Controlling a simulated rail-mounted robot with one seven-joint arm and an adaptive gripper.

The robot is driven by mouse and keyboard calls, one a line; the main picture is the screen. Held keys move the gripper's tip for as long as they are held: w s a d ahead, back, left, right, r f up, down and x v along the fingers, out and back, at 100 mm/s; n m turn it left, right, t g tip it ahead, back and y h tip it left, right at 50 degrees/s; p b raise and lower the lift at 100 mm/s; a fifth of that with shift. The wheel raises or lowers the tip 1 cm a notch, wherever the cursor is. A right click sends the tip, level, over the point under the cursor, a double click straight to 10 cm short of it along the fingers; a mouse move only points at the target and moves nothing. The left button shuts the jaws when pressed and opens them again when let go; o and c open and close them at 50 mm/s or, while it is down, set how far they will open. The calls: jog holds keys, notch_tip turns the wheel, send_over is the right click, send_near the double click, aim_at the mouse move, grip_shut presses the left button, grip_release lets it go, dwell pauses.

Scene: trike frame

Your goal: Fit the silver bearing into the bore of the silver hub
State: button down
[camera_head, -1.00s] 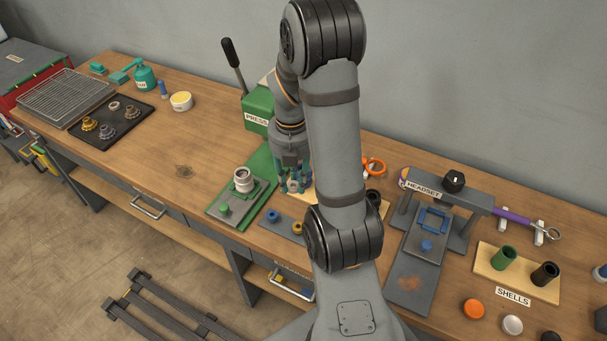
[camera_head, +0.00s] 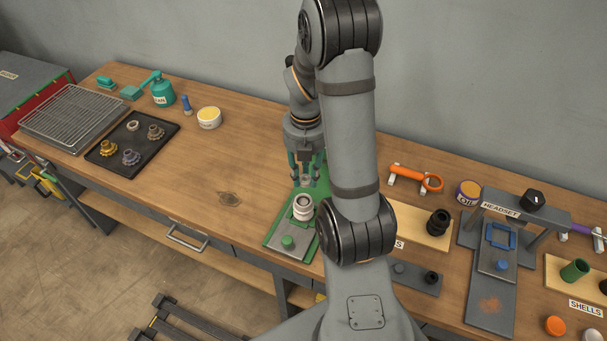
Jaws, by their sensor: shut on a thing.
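The silver hub (camera_head: 303,209) stands upright on the green press base (camera_head: 277,226), its open bore facing up. My gripper (camera_head: 306,182) is above and just behind the hub in the picture, fingers pointing down. It is shut on a small silver piece, which looks like the silver bearing (camera_head: 306,179); the fingers partly cover it. The bearing appears apart from the hub, though the exact gap and alignment cannot be told from this angle. The upper part of the press is hidden behind my arm.
A green knob (camera_head: 287,242) sits in front of the hub. A grey plate (camera_head: 425,287) with rings is partly behind my arm. The headset stand (camera_head: 500,210) is at right. A dark tray (camera_head: 110,167) with several cogs is at left. The bench between tray and press is clear.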

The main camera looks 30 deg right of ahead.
aim_at(303, 202)
jog(key=shift+w+a+f, duration=0.2)
jog(key=shift+w, duration=0.05)
jog(key=shift+s+d+f+b, duration=0.1)
jog(key=shift+f+b, duration=0.75)
jog(key=shift+b, duration=0.05)
notch_tip(303, 202, down, 4)
jog(key=b, duration=0.3)
jog(key=shift+f+b, duration=1.2)
dwell(1.0)
jog(key=c, duration=1.4)
grip_release()
jog(key=shift+c, duration=0.2)
jog(key=shift+o, duration=0.5)
notch_tip(303, 202, up, 12)
jog(key=shift+r, duration=0.1)
